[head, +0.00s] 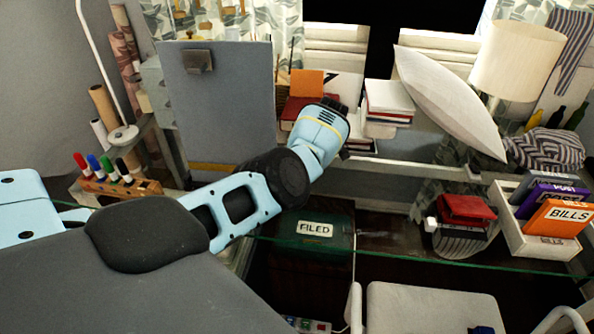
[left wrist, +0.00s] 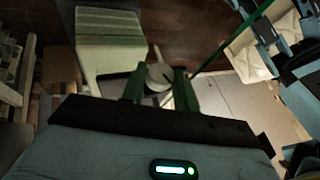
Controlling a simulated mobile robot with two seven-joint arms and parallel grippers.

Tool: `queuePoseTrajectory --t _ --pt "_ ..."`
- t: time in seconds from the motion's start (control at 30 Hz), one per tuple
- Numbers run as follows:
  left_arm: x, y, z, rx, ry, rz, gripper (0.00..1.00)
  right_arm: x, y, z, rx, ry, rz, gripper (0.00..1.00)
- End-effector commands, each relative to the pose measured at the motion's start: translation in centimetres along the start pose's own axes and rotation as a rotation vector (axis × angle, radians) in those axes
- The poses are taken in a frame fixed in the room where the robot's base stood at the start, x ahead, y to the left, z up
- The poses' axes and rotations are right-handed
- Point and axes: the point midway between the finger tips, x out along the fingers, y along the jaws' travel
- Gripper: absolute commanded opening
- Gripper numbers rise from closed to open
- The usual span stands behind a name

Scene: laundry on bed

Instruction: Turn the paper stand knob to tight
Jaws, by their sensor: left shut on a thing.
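A grey round knob (left wrist: 158,77) shows between the two dark green fingers of my left gripper (left wrist: 159,88) in the left wrist view. The gripper is shut on it. The knob has a flat, pale face; I cannot read any mark or its turn angle. In the head view my left arm reaches in from the left and its wrist ends near the middle; the fingers and knob are hidden there. A grey upright board with a metal clip (head: 225,105) stands left of the wrist; I cannot tell whether the knob belongs to it. My right gripper is not in view.
A glass desk edge (head: 420,253) crosses the view. Markers (head: 107,168) stand in a wooden holder at left. Books (head: 388,103), a lamp (head: 515,58) and a white tray (head: 510,225) of envelopes are at right. A green box marked FILED (head: 315,243) sits below.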

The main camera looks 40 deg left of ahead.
Motion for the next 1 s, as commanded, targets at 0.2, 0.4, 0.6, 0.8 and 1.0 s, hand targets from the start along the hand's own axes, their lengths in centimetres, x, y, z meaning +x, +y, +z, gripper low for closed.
queuePoseTrajectory --t 0.2,0.4,0.6,0.8,1.0 --pt "0.05 0.05 -0.04 0.009 0.003 -0.023 0.07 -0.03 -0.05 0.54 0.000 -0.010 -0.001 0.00" --pt "0.04 0.04 -0.02 0.011 0.003 -0.030 0.07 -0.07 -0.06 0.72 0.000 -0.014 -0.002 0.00" --pt "0.04 0.04 -0.02 0.011 0.003 -0.031 0.07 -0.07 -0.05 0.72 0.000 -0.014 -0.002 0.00" --pt "0.03 0.04 -0.02 0.011 0.003 -0.030 0.34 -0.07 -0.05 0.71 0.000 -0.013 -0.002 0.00" --pt "0.02 0.05 -0.01 0.011 0.003 -0.030 0.52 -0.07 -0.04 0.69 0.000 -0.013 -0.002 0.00"
